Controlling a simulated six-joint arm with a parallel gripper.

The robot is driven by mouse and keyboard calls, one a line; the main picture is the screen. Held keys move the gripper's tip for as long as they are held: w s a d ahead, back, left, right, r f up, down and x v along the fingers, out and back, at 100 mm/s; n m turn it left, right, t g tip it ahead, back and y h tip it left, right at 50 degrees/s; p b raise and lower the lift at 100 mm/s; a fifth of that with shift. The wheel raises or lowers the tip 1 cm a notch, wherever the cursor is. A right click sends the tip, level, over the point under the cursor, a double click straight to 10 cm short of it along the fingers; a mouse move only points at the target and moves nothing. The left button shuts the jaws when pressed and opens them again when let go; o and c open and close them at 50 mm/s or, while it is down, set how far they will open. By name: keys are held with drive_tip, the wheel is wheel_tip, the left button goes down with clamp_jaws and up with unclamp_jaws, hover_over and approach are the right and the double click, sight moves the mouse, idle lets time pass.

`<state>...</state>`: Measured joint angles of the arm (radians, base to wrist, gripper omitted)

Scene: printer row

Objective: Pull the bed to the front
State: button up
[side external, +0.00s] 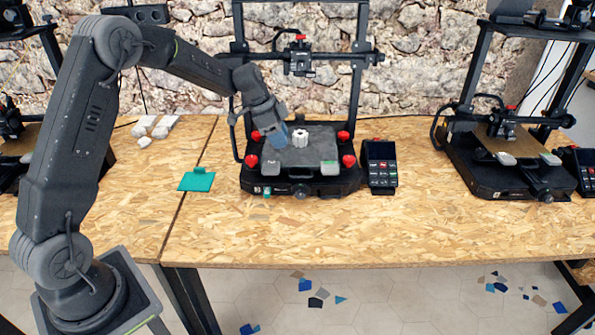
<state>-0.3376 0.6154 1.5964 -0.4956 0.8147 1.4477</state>
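The bed (312,157) is a dark grey plate on the middle printer (302,188). It has red knobs at its corners and light clips along its front edge. A small white ribbed part (300,138) stands on it near the back. My gripper (279,146) points down over the left back part of the bed, just left of the white part. Something blue shows at its tip, and I cannot tell if this is a finger or a held thing. Whether the fingers touch the bed is also unclear.
A teal plate with a tab (197,180) lies left of the printer. A control screen (381,166) stands close on its right. The printer's upright frame (359,70) rises behind the bed. Another printer (507,160) stands at right. White pieces (155,127) lie back left. The front table strip is clear.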

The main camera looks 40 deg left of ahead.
drive_tip(key=x, duration=1.2)
drive_tip(key=shift+d+f, duration=0.1)
drive_tip(key=shift+f, duration=0.15)
clamp_jaws()
